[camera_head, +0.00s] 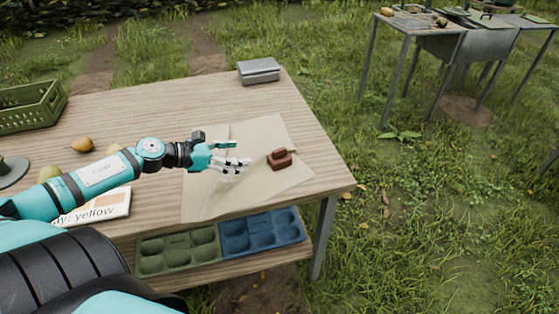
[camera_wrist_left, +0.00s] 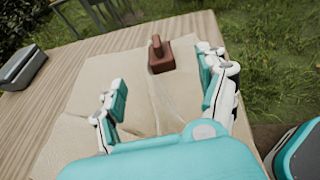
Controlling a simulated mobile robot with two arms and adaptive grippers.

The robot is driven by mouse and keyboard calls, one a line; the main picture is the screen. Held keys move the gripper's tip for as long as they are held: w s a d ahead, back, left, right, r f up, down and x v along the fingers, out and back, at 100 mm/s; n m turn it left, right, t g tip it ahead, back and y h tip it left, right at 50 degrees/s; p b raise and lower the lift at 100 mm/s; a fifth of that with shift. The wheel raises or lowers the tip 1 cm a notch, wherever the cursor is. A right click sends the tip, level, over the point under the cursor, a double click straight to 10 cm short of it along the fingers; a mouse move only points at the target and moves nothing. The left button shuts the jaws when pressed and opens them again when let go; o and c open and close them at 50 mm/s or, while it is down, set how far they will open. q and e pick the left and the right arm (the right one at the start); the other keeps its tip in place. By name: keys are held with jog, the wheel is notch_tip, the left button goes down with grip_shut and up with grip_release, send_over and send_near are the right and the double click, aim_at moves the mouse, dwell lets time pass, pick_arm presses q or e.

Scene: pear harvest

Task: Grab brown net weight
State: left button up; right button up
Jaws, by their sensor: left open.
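The brown net weight (camera_head: 279,160) is a small reddish-brown block with a raised handle. It rests on the beige sheet (camera_head: 205,200) on the wooden table. In the left wrist view the weight (camera_wrist_left: 160,56) lies beyond the fingertips, toward the right finger. My left gripper (camera_head: 240,156) is open and empty, just left of the weight and apart from it. In the left wrist view the fingers of my left gripper (camera_wrist_left: 163,80) are spread wide. My right gripper is in neither view.
A grey metal box (camera_head: 258,71) stands at the table's back edge. A green crate (camera_head: 30,105), a pear (camera_head: 81,145) and a label card (camera_head: 100,208) are at left. Green (camera_head: 178,252) and blue (camera_head: 262,232) trays sit below the front edge. Grass lies right of the table.

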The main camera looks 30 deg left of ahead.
pick_arm(q)
send_near(280, 156)
jog(key=x, duration=0.5)
jog(key=shift+w+a+r, duration=0.15)
jog(key=shift+a, duration=0.1)
jog(key=p+x, duration=0.1)
jog(key=x, duration=0.3)
jog(key=shift+w, duration=0.4)
jog(key=shift+w+d, duration=0.2)
jog(key=shift+w, duration=0.05)
jog(key=shift+s, duration=0.1)
jog(key=c, duration=1.5)
